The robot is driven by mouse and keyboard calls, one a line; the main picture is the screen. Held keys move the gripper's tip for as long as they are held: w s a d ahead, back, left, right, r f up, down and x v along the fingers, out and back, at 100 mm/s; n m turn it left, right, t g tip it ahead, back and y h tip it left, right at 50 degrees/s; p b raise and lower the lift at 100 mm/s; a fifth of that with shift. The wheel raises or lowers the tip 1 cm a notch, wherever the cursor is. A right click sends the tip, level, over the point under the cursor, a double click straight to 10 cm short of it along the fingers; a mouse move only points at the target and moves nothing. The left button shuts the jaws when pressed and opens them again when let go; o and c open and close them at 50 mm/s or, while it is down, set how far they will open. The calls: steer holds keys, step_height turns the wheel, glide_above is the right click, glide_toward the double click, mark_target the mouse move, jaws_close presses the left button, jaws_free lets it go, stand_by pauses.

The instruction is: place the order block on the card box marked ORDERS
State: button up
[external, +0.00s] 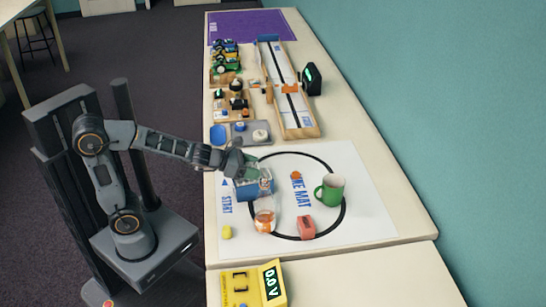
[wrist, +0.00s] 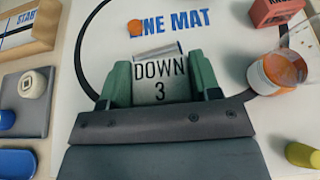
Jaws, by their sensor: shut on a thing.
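My gripper (wrist: 163,88) is shut on a pale grey block (wrist: 160,70) lettered DOWN 3, held between green finger pads in the wrist view. I take this as the order block. In the external view my gripper (external: 250,163) is over the left side of the mat, right at a blue box (external: 253,192). The gripper partly covers the box's top, and no ORDERS marking can be read. Whether the block touches the box I cannot tell. The wrist view does not show the blue box.
On the mat (external: 375,215) stand a glass with orange contents (external: 265,220), a red box (external: 306,228) and a green mug (external: 330,190). A grey tray (external: 240,133) lies beyond, a yellow piece (external: 227,232) nearer.

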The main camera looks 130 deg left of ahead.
steer(key=shift+f, duration=0.1)
steer(key=shift+f+b, duration=0.1)
steer(key=shift+b, duration=0.2)
steer(key=o, duration=0.9)
steer(key=shift+o, duration=0.2)
steer(key=shift+r+p, duration=0.3)
steer(key=shift+p, duration=0.1)
steer(key=v, duration=1.2)
